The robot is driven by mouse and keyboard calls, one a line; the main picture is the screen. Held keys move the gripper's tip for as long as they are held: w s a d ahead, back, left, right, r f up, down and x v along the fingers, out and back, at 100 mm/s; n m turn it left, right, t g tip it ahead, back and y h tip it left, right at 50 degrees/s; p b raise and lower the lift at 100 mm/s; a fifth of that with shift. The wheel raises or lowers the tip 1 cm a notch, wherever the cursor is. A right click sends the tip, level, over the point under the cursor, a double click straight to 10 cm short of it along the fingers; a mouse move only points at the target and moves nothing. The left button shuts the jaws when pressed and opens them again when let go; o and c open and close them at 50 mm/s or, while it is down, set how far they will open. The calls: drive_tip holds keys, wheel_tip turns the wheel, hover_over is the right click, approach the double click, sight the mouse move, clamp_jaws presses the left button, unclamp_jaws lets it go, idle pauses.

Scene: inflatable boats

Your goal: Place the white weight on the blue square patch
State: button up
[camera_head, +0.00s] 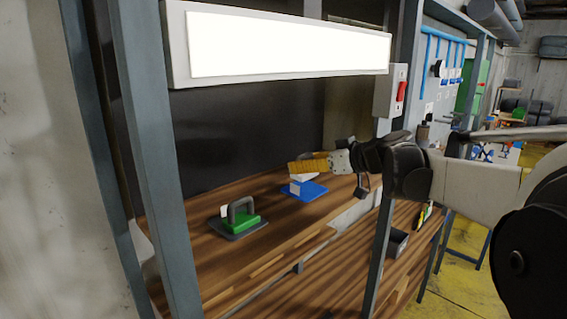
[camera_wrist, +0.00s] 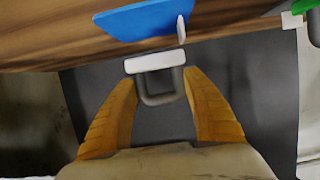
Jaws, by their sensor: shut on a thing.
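My gripper (camera_head: 300,167), with yellow-orange fingers, is shut on the white weight (camera_head: 304,177) by its dark handle. In the wrist view the fingertips of my gripper (camera_wrist: 160,80) lie on either side of that handle, and the white slab of the weight (camera_wrist: 154,63) faces away from my palm. The blue square patch (camera_head: 306,192) lies on the wooden bench, with a small upright white tag at its edge. In the head view the weight overlaps the patch's far part; I cannot tell whether they touch. In the wrist view the patch (camera_wrist: 142,20) shows beyond the weight.
A green weight (camera_head: 236,222) with a grey handle stands on a dark patch to the left on the wooden bench (camera_head: 270,240). Grey posts (camera_head: 160,170) frame the bench. A dark bin (camera_head: 397,242) sits at the lower right. Bare wood lies between the two patches.

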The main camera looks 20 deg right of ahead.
drive_tip(key=shift+f+b, duration=0.3)
drive_tip(key=shift+f, duration=0.15)
drive_tip(key=o, duration=1.4)
drive_tip(key=shift+r, duration=0.3)
drive_tip(key=shift+r+p, duration=0.5)
drive_tip(key=shift+p, duration=0.2)
drive_tip(key=b+v, duration=0.2)
drive_tip(key=v, duration=1)
drive_tip(key=shift+f+b, duration=0.15)
drive_tip(key=shift+b, duration=0.15)
